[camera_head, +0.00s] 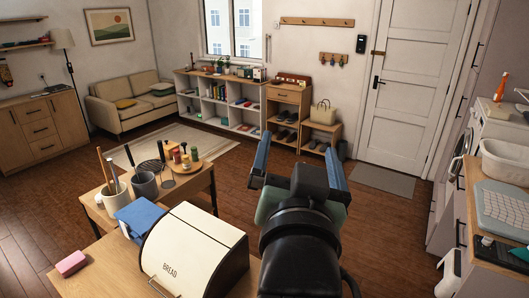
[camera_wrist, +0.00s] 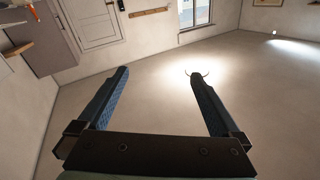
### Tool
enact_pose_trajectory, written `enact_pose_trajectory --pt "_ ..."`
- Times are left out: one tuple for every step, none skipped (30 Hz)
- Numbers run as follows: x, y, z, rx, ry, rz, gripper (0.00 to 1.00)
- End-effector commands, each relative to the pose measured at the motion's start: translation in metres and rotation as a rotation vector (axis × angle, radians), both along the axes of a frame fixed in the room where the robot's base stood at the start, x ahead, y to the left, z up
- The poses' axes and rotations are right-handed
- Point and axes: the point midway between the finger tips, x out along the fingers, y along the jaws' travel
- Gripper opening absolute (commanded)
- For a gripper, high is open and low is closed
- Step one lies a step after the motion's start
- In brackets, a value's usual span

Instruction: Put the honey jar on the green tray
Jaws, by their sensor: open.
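My gripper (camera_head: 298,165) is open and empty, raised in front of my body with its two blue-padded fingers apart. In the wrist view my gripper (camera_wrist: 160,78) has nothing between its fingers. I cannot pick out the honey jar for sure. Several small jars and bottles (camera_head: 186,158) stand together on a round wooden board (camera_head: 205,168) on the table at the left, too small to identify. I cannot make out a green tray in either view.
A counter (camera_head: 470,190) with a dish rack (camera_head: 500,208) runs along the right. The middle floor (camera_head: 240,180) looks clear.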

Motion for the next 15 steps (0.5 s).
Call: enact_pose_trajectory --pt "-0.014 0.013 0.049 -0.059 -0.147 0.022 1.00" --pt "-0.023 0.019 0.074 -0.092 -0.225 0.028 1.00" --pt "-0.038 0.026 0.104 -0.130 -0.324 0.031 1.00" --pt "-0.049 0.030 0.123 -0.156 -0.392 0.032 1.00" --pt "-0.060 0.034 0.141 -0.179 -0.454 0.030 1.00" --pt "-0.075 0.039 0.160 -0.204 -0.527 0.026 1.00" --pt "-0.084 0.041 0.172 -0.219 -0.574 0.022 1.00" --pt "-0.093 0.043 0.182 -0.233 -0.616 0.017 1.00" --pt "-0.103 0.045 0.192 -0.246 -0.660 0.012 1.00" --pt "-0.109 0.046 0.198 -0.255 -0.686 0.007 1.00" --pt "-0.114 0.047 0.203 -0.261 -0.706 0.003 1.00" --pt "-0.119 0.048 0.207 -0.266 -0.724 0.000 1.00" --pt "-0.121 0.048 0.209 -0.269 -0.733 -0.002 1.00" --pt "-0.122 0.048 0.210 -0.271 -0.738 -0.003 1.00" --pt "-0.123 0.048 0.210 -0.272 -0.740 -0.004 1.00"
